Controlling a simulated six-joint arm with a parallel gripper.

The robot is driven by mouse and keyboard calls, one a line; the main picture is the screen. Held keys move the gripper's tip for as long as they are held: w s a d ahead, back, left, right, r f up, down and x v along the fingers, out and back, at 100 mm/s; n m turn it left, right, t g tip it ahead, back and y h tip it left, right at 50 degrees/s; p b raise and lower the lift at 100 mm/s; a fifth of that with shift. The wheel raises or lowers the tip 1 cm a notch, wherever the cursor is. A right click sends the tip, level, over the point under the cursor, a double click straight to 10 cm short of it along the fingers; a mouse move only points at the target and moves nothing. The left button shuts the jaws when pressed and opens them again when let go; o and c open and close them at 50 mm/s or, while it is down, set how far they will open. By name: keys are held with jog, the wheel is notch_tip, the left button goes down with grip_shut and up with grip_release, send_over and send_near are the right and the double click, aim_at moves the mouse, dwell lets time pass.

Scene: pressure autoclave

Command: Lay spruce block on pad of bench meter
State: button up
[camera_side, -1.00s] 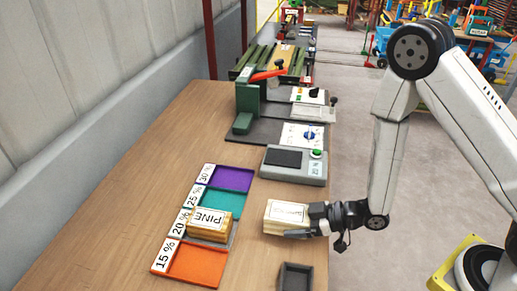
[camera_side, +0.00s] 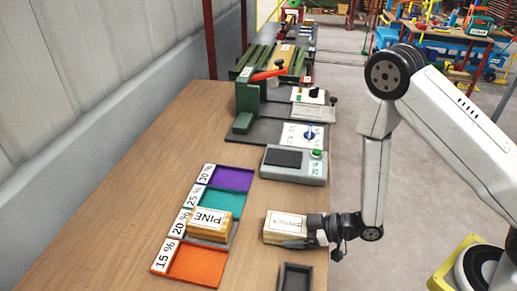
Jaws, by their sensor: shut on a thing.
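The spruce block (camera_side: 285,226) is a pale wooden block with a white label on top. It is low over the bench (camera_side: 150,165), right of the pine block; I cannot tell whether it touches the bench. My gripper (camera_side: 300,240) reaches in from the right and is shut on the block's right end. The bench meter (camera_side: 295,176) is a grey box with a green button and a small display at its right side. Its dark pad (camera_side: 284,158) is bare. The meter is behind the spruce block, a short way off.
A pine block (camera_side: 210,225) lies on the grey 20 % tray. Orange (camera_side: 198,266), teal (camera_side: 222,203) and purple (camera_side: 233,178) trays lie beside it. A small dark open tray (camera_side: 295,277) is at the front. A green press (camera_side: 250,105) stands behind the meter.

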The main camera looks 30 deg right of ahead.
jog(key=shift+f, duration=0.2)
jog(key=o, duration=1.1)
jog(key=shift+d, duration=0.1)
jog(key=shift+v, duration=3.8)
jog(key=shift+d, duration=0.1)
